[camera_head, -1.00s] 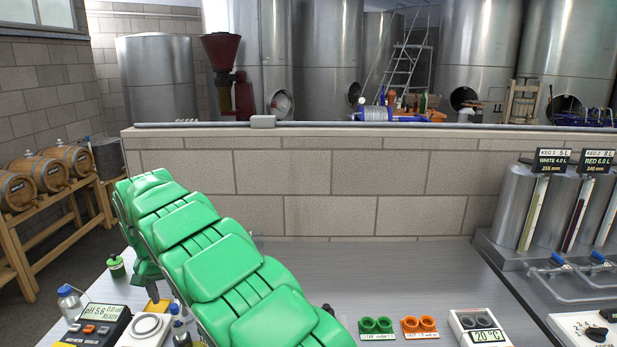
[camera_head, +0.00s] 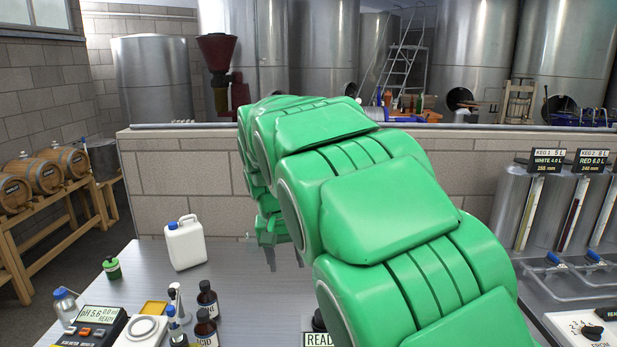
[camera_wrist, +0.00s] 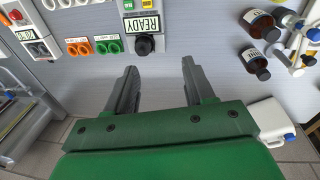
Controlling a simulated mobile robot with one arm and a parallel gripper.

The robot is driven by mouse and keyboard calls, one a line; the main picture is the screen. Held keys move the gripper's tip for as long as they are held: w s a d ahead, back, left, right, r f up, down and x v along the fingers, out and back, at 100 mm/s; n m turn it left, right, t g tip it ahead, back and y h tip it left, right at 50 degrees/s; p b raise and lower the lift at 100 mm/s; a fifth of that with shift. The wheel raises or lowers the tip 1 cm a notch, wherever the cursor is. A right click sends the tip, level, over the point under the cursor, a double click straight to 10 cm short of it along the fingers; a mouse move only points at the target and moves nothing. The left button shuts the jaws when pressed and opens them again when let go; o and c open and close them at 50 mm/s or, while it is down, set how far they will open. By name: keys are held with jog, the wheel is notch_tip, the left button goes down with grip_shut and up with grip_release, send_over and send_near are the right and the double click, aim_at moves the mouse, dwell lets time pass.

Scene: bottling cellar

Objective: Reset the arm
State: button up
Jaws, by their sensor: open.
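My gripper (camera_wrist: 160,88) shows in the wrist view with its two grey fingers spread apart and nothing between them. It hangs over the grey bench top. In the head view my green arm reaches across the middle, and the gripper (camera_head: 283,258) shows small below its far end, partly hidden by the arm. A READY sign (camera_wrist: 142,24) with a black knob (camera_wrist: 146,44) lies ahead of the fingers in the wrist view, apart from them.
A white jug with a blue cap (camera_head: 186,245) stands at the bench's back left. Dark bottles (camera_head: 207,300) and a pH meter (camera_head: 95,327) stand at front left. Kegs (camera_head: 530,205) stand at right. A block wall (camera_head: 180,180) runs behind. Orange rings (camera_wrist: 77,48) and green rings (camera_wrist: 108,44) lie near the sign.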

jog(key=s+d+r, duration=0.3)
jog(key=s+d, duration=1.5)
jog(key=d, duration=0.1)
jog(key=s+f+g, duration=0.1)
jog(key=s+f, duration=0.2)
jog(key=s, duration=0.3)
jog(key=s+f+y, duration=0.1)
jog(key=s+f, duration=0.2)
jog(key=s, duration=0.4)
jog(key=s+f+m+g, duration=0.1)
jog(key=s+f, duration=0.2)
jog(key=s, duration=0.3)
jog(key=shift+s+d+g, duration=0.3)
jog(key=shift+d, duration=0.15)
jog(key=shift+o, duration=0.3)
jog(key=shift+f, duration=0.1)
